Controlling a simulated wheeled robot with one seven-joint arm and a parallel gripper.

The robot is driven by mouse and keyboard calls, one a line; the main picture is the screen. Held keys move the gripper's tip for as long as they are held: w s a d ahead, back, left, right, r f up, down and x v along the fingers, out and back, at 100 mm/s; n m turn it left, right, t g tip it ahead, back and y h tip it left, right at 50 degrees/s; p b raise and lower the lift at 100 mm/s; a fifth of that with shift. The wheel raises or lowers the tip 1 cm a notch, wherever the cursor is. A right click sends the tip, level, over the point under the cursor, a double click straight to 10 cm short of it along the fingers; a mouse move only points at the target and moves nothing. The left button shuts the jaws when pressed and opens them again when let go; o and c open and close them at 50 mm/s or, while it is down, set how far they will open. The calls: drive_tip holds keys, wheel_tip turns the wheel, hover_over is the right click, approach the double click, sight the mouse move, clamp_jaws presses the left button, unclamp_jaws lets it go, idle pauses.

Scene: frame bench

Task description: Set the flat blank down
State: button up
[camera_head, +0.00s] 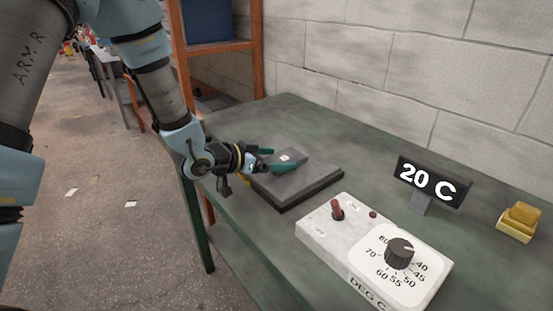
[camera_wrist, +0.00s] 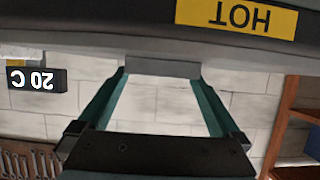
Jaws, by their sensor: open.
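The flat blank is a grey flat piece (camera_head: 285,157) with a small white mark, in the head view between my gripper's fingers. In the wrist view its grey end face (camera_wrist: 163,66) shows between the fingertips, against the dark slab. It appears to rest on the dark heating plate (camera_head: 294,195), whose edge carries a yellow HOT label in the wrist view (camera_wrist: 236,16). My gripper (camera_head: 286,160) is open, its two green fingers on either side of the blank. Whether either finger touches the blank I cannot tell.
A white control box (camera_head: 325,234) with a red switch and a black dial (camera_head: 399,253) stands in front right. A display (camera_head: 432,182) reads 20 C. A yellow block (camera_head: 519,220) is at far right. The green bench (camera_head: 350,140) is clear behind the plate.

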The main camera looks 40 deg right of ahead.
drive_tip(key=s+b+v, duration=0.1)
drive_tip(key=b+v, duration=0.1)
drive_tip(key=v, duration=1)
drive_tip(key=w+a+t, duration=0.1)
drive_tip(key=w, duration=0.1)
drive_tip(key=w+a+f+n+t+y, duration=0.1)
drive_tip(key=w+a, duration=0.1)
drive_tip(key=w, duration=0.1)
drive_tip(key=w+a+n+t+y, duration=0.1)
drive_tip(key=w, duration=0.2)
drive_tip(key=shift+a+f, duration=0.2)
drive_tip(key=shift+a, duration=0.15)
drive_tip(key=w+a+f+n+t+y, duration=0.15)
drive_tip(key=w+a+n+y, duration=0.25)
drive_tip(key=a, duration=0.6)
drive_tip(key=w+a+n+t+y, duration=0.2)
drive_tip(key=w+a+n+y, duration=0.2)
drive_tip(key=a, duration=0.6)
drive_tip(key=s+a+n+g+y, duration=0.1)
drive_tip(key=s+a+n+g, duration=0.1)
drive_tip(key=a, duration=0.4)
drive_tip(key=s+a+r+n+g+y, duration=0.1)
drive_tip(key=s+a+n+g+y, duration=0.1)
drive_tip(key=s+a+n, duration=0.3)
drive_tip(key=shift+s+a, duration=0.9)
drive_tip(key=shift+a, duration=0.3)
